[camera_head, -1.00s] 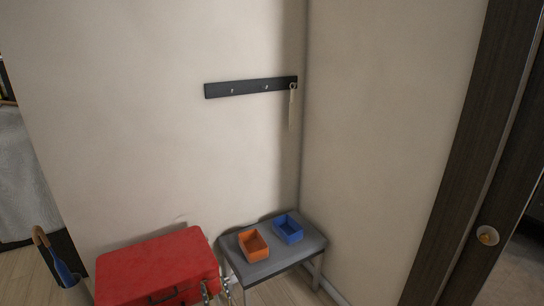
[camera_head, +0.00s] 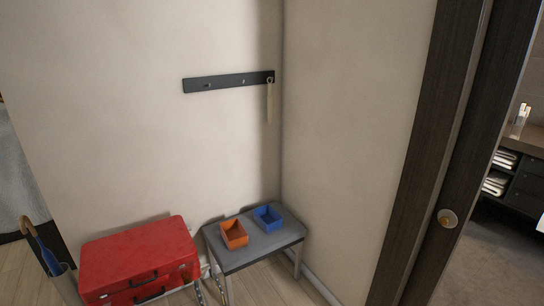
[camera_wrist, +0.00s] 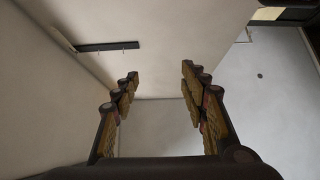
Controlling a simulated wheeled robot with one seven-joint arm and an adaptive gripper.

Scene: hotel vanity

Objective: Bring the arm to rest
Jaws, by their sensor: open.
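My gripper (camera_wrist: 158,85) shows in the wrist view with its two fingers wide apart and nothing between them. Beyond the fingers are bare pale walls and a corner. The dark hook rail (camera_wrist: 108,46) shows at the upper left of the wrist view. My arm and gripper do not show in the head view.
In the head view, a grey stool (camera_head: 262,246) holds an orange tray (camera_head: 234,235) and a blue tray (camera_head: 268,218). A red suitcase (camera_head: 135,258) stands to its left. A tag hangs from the wall rail (camera_head: 225,82). A dark door frame (camera_head: 430,150) stands at right.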

